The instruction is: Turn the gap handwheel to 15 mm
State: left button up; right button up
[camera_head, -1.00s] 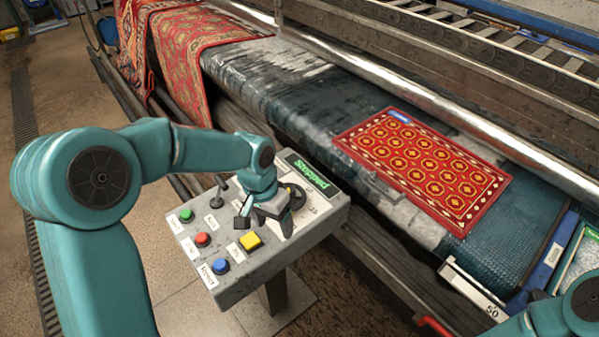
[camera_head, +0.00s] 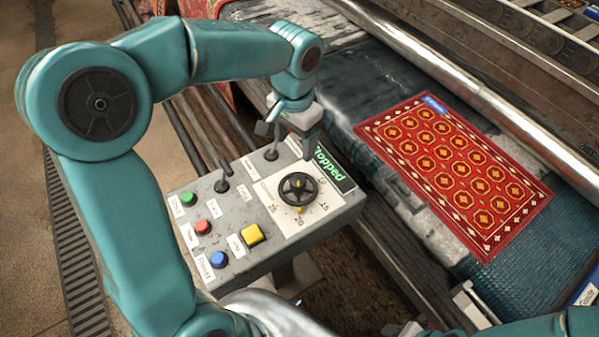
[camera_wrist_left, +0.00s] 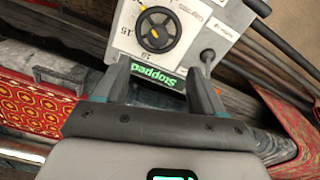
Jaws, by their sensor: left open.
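The gap handwheel (camera_head: 298,189) is a black spoked wheel on a white dial plate on the control panel. Its yellow mark sits at the lower rim, near the printed 20. The 15 is to the right of that. My left gripper (camera_head: 290,140) is open and empty above the panel's far edge, beyond the wheel and apart from it. In the left wrist view the wheel (camera_wrist_left: 156,30) lies past the two spread fingertips (camera_wrist_left: 158,72), roughly centred between them. My right arm enters at the bottom right; its gripper cannot be made out clearly.
The panel (camera_head: 240,275) has green, red and blue buttons, a yellow button (camera_head: 252,235), and black levers (camera_head: 222,185) left of the wheel. A green "Stopped" display (camera_head: 335,170) is close by the gripper. A red rug (camera_head: 450,175) lies on the machine bed.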

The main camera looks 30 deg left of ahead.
aim_at(298, 180)
pick_arm(q)
jog(key=f, duration=0.9)
jog(key=w+f, duration=0.1)
jog(key=f, duration=0.4)
jog(key=shift+d, duration=0.25)
jog(key=shift+s+f, duration=0.1)
jog(key=shift+f, duration=0.1)
jog(key=shift+s+a, duration=0.1)
jog(key=shift+s, duration=0.15)
jog(key=shift+w, duration=0.3)
jog(key=c, duration=1.1)
